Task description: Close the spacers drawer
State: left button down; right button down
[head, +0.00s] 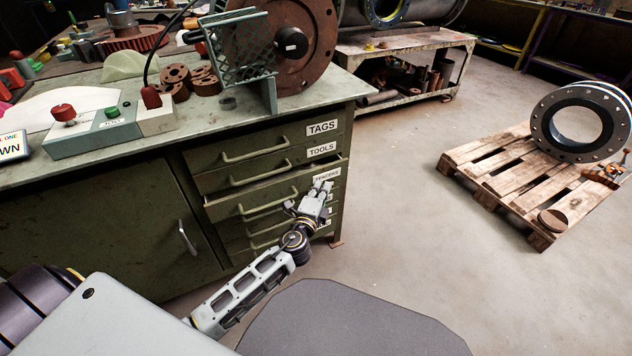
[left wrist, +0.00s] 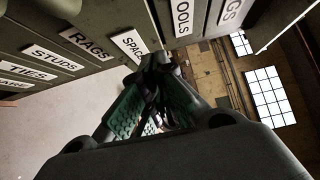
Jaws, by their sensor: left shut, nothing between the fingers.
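The spacers drawer (head: 232,208) is the third one down in the green cabinet. It stands out a little from the drawers above, with its top edge showing. Its white label (head: 327,174) is near its right end. My left gripper (head: 323,187) is shut and empty, with its tips at the right part of this drawer front, just below the label. In the left wrist view, the shut fingers (left wrist: 157,62) point at the drawer front beside the partly hidden label (left wrist: 129,44). I cannot tell whether they touch. My right gripper is not in view.
The tags drawer (head: 215,155) and tools drawer (head: 215,181) above look shut. The bench top (head: 310,107) holds a control box (head: 90,133) and a rusty flange (head: 312,30). A wooden pallet (head: 500,180) stands at the right. The floor between is clear.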

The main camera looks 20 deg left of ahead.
aim_at(315, 172)
pick_arm(q)
jog(key=w+a, duration=0.2)
jog(key=a, duration=0.1)
jog(key=shift+w, duration=0.35)
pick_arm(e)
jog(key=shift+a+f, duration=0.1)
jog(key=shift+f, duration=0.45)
pick_arm(q)
jog(key=shift+w+a+b, duration=0.3)
jog(key=shift+w+a, duration=0.55)
jog(key=shift+a, duration=0.15)
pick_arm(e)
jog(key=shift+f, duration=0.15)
pick_arm(q)
jog(key=shift+s+d, duration=0.1)
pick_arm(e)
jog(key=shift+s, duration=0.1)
